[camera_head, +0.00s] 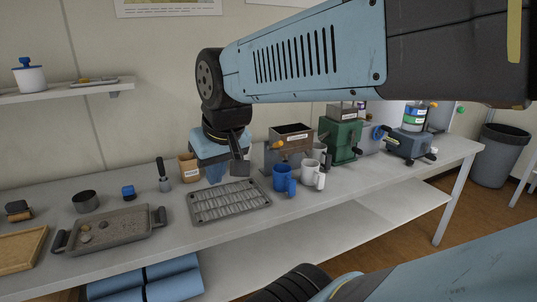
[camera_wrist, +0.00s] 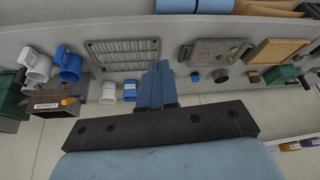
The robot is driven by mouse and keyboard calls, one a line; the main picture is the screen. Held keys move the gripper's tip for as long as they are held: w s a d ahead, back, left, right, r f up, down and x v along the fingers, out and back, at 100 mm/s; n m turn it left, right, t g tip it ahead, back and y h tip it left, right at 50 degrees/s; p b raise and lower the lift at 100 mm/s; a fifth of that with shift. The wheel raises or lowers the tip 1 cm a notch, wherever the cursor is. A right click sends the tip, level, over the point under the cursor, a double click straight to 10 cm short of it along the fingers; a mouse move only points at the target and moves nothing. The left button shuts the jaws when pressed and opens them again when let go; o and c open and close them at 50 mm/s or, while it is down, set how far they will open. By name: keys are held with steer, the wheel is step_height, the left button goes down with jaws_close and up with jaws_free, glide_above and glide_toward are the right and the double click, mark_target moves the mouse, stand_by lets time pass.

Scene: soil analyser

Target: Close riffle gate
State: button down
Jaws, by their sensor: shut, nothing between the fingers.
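The riffle box (camera_head: 291,133) is a brown open-topped box with a white label and an orange knob (camera_head: 278,144) on its front. It stands towards the back of the bench. It also shows at the left of the wrist view (camera_wrist: 50,107), with its orange knob (camera_wrist: 68,101). I cannot tell how far its gate is open. My gripper (camera_head: 215,178) points down over the bench, left of the riffle box and apart from it, behind the ridged metal tray. In the wrist view its blue fingers (camera_wrist: 157,72) are together with nothing between them.
The ridged tray (camera_head: 230,201) lies in front of my gripper. Blue (camera_head: 283,178) and white (camera_head: 313,174) mugs stand in front of the riffle box. A green machine (camera_head: 343,138) stands right of it. A tan cup (camera_head: 188,167) and scoop (camera_head: 163,184) stand left.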

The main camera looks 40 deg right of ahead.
steer(key=w+d+f+m+g+y, duration=0.1)
steer(key=w+d+f+m+y, duration=0.3)
steer(key=f, duration=0.3)
steer(key=w+d+f+m+g+y, duration=0.1)
steer(key=w+d+f+m+y, duration=0.1)
steer(key=d+f+m+y, duration=0.45)
steer(key=w+d+f+m+g+y, duration=0.1)
steer(key=w+d+f+g+y, duration=0.15)
steer(key=f, duration=0.55)
steer(key=s+d+f+m+t+h, duration=0.3)
steer(key=d+m+t+h, duration=0.1)
steer(key=d+m+t, duration=0.4)
steer(key=s+d+f+m+t+h, duration=0.2)
steer(key=d+f+m+t+h, duration=0.15)
steer(key=d+m+t, duration=0.4)
steer(key=s+d+f+m+t+h, duration=0.35)
steer(key=d+m+t, duration=0.35)
steer(key=t, duration=0.4)
steer(key=n+h, duration=0.1)
glide_toward(276, 146)
step_height(276, 146, up, 6)
steer(key=w, duration=0.2)
steer(key=shift+d, duration=0.15)
